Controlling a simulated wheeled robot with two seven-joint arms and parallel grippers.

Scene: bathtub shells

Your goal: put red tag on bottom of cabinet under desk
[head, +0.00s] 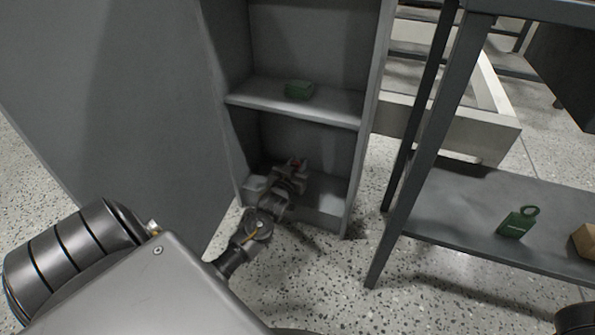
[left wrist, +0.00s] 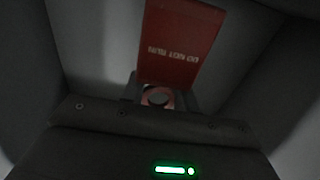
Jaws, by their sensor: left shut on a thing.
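The grey cabinet (head: 295,105) stands open in the head view, with a middle shelf and a bottom compartment. My left gripper (head: 294,168) reaches into the bottom compartment. I cannot tell whether the tag touches the cabinet floor. My right gripper is not in view.
A green item (head: 299,90) lies on the cabinet's middle shelf. To the right, a dark metal rack (head: 450,205) holds a green tag (head: 517,222) and a brown box (head: 585,241). The grey cabinet door or side panel (head: 130,100) stands at the left. Speckled floor (head: 320,275) lies clear in front.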

